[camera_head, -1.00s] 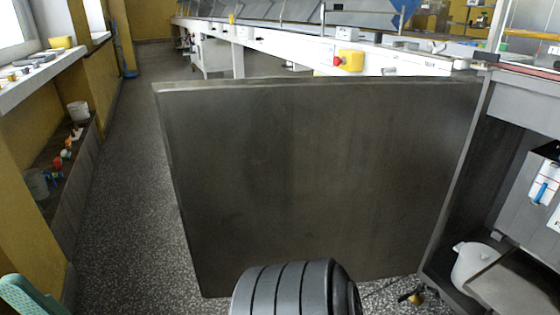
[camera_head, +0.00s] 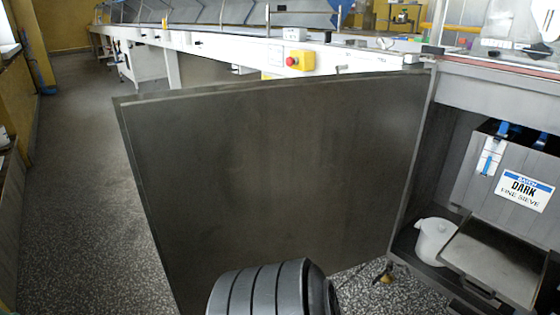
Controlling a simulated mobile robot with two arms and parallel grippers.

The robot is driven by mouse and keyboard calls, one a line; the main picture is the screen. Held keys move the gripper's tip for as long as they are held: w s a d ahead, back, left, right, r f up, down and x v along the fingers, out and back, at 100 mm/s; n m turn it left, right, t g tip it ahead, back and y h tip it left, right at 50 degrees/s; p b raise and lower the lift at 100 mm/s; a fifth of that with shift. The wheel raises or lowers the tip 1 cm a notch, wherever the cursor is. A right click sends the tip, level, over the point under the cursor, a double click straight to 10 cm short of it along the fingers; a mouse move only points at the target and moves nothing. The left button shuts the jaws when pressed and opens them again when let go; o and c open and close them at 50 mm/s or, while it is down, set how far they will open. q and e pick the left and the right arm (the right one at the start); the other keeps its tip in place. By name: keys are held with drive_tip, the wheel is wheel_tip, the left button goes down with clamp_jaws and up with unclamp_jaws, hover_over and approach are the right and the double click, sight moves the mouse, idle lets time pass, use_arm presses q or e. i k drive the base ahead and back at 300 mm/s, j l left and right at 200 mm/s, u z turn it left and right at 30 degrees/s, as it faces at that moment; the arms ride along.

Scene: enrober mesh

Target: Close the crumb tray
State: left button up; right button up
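A flat grey metal tray, which looks like the crumb tray (camera_head: 498,266), sits low in the open cabinet at the right. It juts out toward the front, with a dark handle (camera_head: 478,289) on its front edge. Neither of my grippers shows in the head view, so their state and distance from the tray cannot be seen.
A large dark metal door (camera_head: 270,180) stands open left of the cabinet. A white bucket (camera_head: 434,240) stands beside the tray. A grey box labelled "DARK FINE SIEVE" (camera_head: 490,205) is above it. Speckled floor (camera_head: 75,190) is free at left.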

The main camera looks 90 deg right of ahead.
sight(511, 266)
drive_tip(key=z, duration=4.25)
